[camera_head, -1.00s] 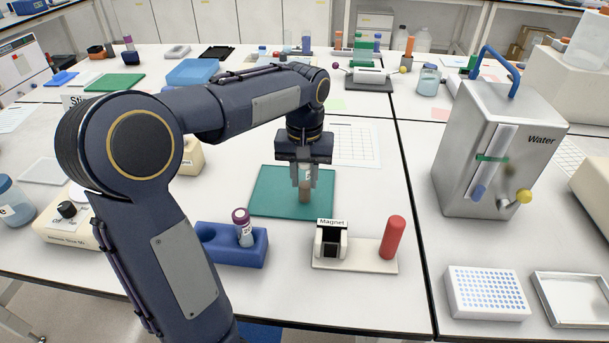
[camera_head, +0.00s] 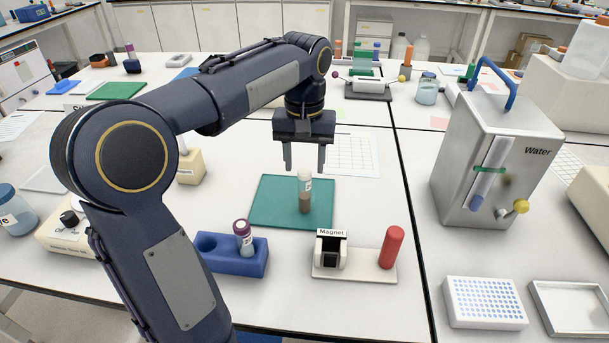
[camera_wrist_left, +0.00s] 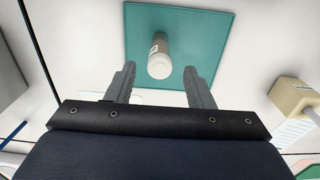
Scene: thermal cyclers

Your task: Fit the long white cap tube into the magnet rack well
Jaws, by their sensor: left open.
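The long white cap tube (camera_head: 305,193) stands upright on the green mat (camera_head: 263,211), its lower part brownish. In the left wrist view the tube (camera_wrist_left: 159,56) shows from above, beyond the fingertips, on the mat (camera_wrist_left: 205,25). My right gripper is out of view.
A blue rack (camera_head: 250,263) holds a purple-capped tube (camera_head: 243,238) left of the magnet rack. A red cylinder (camera_head: 392,248) stands on the magnet rack's base. The water tank (camera_head: 482,160) and a blue-dotted tip box (camera_head: 484,302) are to the right.

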